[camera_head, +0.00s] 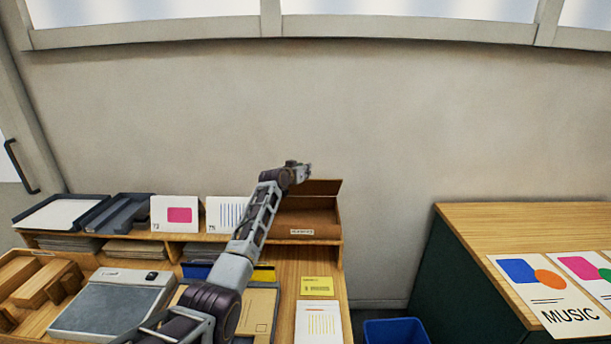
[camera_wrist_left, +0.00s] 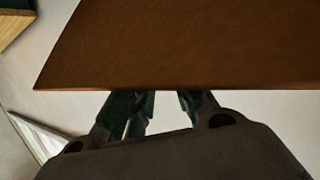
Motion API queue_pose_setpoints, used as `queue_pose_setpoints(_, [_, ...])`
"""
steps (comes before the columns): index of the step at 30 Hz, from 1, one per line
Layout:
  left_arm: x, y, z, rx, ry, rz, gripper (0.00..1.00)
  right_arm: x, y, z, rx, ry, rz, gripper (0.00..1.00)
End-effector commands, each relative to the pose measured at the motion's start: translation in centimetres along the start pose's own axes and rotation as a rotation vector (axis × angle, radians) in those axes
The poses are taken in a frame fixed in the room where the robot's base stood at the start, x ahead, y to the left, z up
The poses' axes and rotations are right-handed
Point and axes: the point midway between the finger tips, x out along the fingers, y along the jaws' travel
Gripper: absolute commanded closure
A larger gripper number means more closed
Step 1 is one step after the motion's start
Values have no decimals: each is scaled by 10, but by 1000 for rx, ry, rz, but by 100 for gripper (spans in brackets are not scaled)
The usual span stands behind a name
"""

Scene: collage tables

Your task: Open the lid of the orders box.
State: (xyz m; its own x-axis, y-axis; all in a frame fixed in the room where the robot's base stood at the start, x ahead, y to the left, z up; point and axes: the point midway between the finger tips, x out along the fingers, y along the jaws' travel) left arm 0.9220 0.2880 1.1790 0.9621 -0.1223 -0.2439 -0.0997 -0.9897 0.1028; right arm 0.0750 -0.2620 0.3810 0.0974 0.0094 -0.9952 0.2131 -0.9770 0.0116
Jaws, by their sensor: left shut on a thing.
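The orders box (camera_head: 318,222) is a brown box with a small label on its front, at the right end of the shelf in the head view. Its lid (camera_head: 326,186) is raised at the back of the box, its upper edge standing above the box. My left gripper (camera_head: 307,171) is at the lid's upper edge, shut on the lid. In the left wrist view the lid (camera_wrist_left: 190,45) is a broad brown panel across the top, and the fingers (camera_wrist_left: 163,100) meet its edge. My arm hides the box's left part. My right gripper is not in view.
White cards (camera_head: 178,214) and dark trays (camera_head: 62,213) stand on the shelf left of my arm. A grey scale-like device (camera_head: 110,304) lies on the table below. A blue bin (camera_head: 396,331) stands in the gap before the right table (camera_head: 500,218). The wall is close behind the box.

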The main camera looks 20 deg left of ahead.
Motion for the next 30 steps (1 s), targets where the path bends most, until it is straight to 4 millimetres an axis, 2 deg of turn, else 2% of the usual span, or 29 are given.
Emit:
queue_pose_setpoints(1, [3, -6, 5, 0, -7, -7, 100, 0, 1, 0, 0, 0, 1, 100])
queue_pose_setpoints(6, [7, -10, 1, 1, -9, -7, 100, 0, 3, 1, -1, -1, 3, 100])
queue_pose_setpoints(30, [16, -14, -4, -38, -115, -6, 100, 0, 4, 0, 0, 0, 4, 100])
